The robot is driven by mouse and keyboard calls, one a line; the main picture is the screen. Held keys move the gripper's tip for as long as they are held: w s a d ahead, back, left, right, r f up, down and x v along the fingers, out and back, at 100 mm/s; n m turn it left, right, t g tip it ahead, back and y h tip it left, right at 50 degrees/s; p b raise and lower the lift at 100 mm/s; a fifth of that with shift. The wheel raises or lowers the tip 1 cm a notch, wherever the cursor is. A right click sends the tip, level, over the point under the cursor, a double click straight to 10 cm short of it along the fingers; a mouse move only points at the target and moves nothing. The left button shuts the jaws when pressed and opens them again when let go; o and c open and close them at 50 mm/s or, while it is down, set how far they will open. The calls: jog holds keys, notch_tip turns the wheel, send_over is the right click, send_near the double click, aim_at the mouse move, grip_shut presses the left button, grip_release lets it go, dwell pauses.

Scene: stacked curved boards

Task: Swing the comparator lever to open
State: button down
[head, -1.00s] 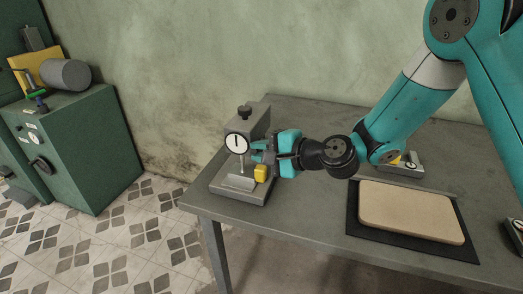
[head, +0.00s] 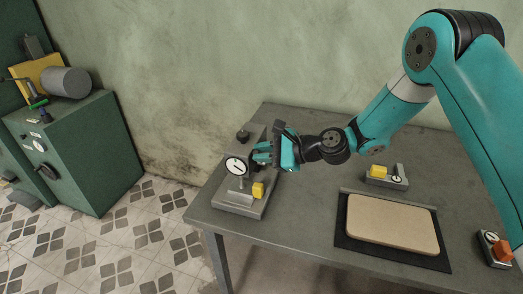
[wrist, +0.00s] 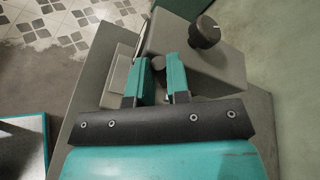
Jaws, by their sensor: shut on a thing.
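The comparator (head: 236,203) is a grey stand with a round white dial (head: 236,166) on its front and a black knob (head: 243,136) on top. It stands near the left end of the table. My gripper (head: 262,155) is at the right of its upper body, beside the dial. In the wrist view, my gripper (wrist: 165,78) has its teal fingers on both sides of a dark rounded end, which seems to be the comparator lever (wrist: 158,63). It is shut on this. The rest of the lever is mostly hidden. The black knob also shows in the wrist view (wrist: 205,32).
A tan board (head: 392,222) lies on a black mat (head: 345,240). A small gauge with a yellow block (head: 386,178) stands behind it, and an orange-topped device (head: 497,250) is at right.

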jog(key=shift+w+d+r+m+g+p, duration=0.25)
jog(key=shift+w+r+m+g+p, duration=0.05)
jog(key=shift+w+m+p, duration=0.3)
jog(key=c, duration=1.1)
grip_release()
jog(key=shift+d, duration=0.1)
jog(key=b+v, duration=0.4)
jog(key=v, duration=1.3)
jog(key=shift+d+b, duration=0.15)
jog(key=shift+b, duration=0.15)
jog(key=shift+w, duration=0.1)
